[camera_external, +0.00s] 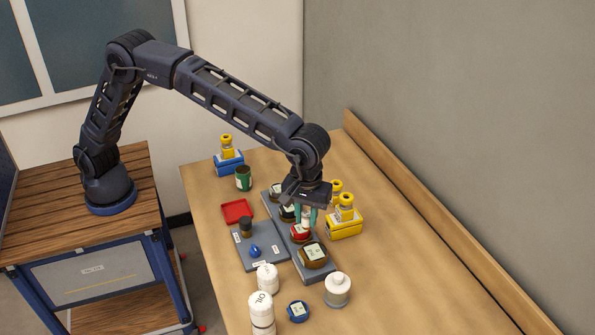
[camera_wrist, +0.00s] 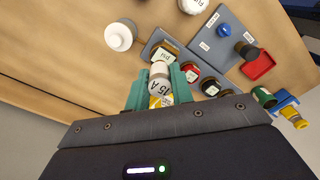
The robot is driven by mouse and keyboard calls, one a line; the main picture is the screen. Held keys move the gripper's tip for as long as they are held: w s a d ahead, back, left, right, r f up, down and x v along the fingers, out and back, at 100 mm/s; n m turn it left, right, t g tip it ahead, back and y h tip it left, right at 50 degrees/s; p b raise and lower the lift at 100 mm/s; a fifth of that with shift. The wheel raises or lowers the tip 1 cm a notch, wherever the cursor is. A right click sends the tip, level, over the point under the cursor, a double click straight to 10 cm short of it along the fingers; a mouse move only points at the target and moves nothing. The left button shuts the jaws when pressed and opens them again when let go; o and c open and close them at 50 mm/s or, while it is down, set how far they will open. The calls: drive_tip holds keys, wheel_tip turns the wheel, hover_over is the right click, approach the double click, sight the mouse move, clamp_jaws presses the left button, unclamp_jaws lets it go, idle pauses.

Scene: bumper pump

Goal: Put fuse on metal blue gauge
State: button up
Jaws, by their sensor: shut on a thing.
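In the external view only a little of the fuse shows between the fingers. A small blue round gauge (camera_external: 298,311) with a pale face lies on the table toward the front, well apart from my gripper. I cannot make it out in the wrist view.
A brown gauge (camera_external: 313,255) sits at the strip's near end. A white jar (camera_external: 337,291) and white bottles (camera_external: 262,313) flank the blue gauge. A grey board (camera_external: 262,262), red tray (camera_external: 237,210) and yellow parts (camera_external: 345,226) are nearby. The right side of the table is clear.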

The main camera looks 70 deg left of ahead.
hover_over(298, 308)
wheel_tip(298, 308, down, 20)
drive_tip(key=shift+r, duration=0.1)
idle(0.6)
drive_tip(key=o, duration=1)
wheel_tip(298, 308, up, 12)
drive_tip(key=shift+r, duration=0.1)
